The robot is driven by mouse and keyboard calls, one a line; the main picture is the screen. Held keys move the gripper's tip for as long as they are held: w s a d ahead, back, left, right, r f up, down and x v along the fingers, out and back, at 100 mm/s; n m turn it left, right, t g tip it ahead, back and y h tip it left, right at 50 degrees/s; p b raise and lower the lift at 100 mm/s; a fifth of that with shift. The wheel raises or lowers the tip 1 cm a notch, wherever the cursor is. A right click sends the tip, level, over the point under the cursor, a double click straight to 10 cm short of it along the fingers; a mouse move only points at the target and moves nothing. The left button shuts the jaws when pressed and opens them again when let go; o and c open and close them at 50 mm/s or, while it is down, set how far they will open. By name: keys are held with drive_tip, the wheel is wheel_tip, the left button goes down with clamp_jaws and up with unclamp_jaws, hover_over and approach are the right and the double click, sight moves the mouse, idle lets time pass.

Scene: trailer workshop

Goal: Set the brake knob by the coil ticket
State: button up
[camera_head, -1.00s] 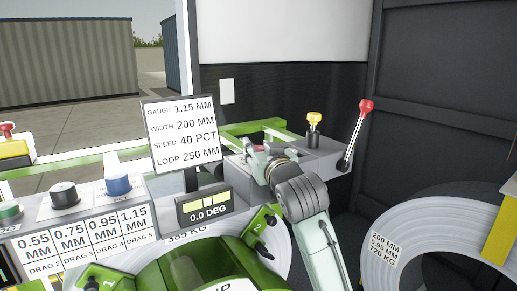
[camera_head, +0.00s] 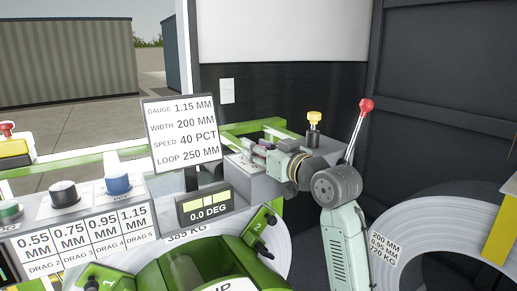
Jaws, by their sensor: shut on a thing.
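My gripper (camera_head: 254,148) is at the right-hand grey console (camera_head: 262,187), behind the parameter sign, pointing left. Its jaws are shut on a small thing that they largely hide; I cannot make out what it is. A black knob (camera_head: 63,190) and a blue knob (camera_head: 117,184) stand on the left console, far from my gripper. The drag card (camera_head: 85,238) below them pairs 0.55, 0.75, 0.95 and 1.15 MM with drag 2 to 5. The right coil's ticket (camera_head: 384,247) reads 200 MM, 0.95 MM, 720 KG. The middle coil's ticket (camera_head: 186,235) shows only 385 KG.
The sign (camera_head: 182,132) reads gauge 1.15 MM, width 200 MM, speed 40 PCT, loop 250 MM. A display (camera_head: 204,208) reads 0.0 DEG. A green machine (camera_head: 200,265) fills the front.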

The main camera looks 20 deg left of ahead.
drive_tip(key=n+g+y, duration=0.1)
drive_tip(key=n+g, duration=0.1)
drive_tip(key=g, duration=0.1)
drive_tip(key=n+g+y, duration=0.2)
drive_tip(key=n+g, duration=0.1)
drive_tip(key=g, duration=0.1)
drive_tip(key=shift+g, duration=0.4)
drive_tip(key=o, duration=1.2)
drive_tip(key=d, duration=0.4)
drive_tip(key=s+d, duration=0.1)
drive_tip(key=d, duration=0.7)
drive_tip(key=shift+s, duration=0.35)
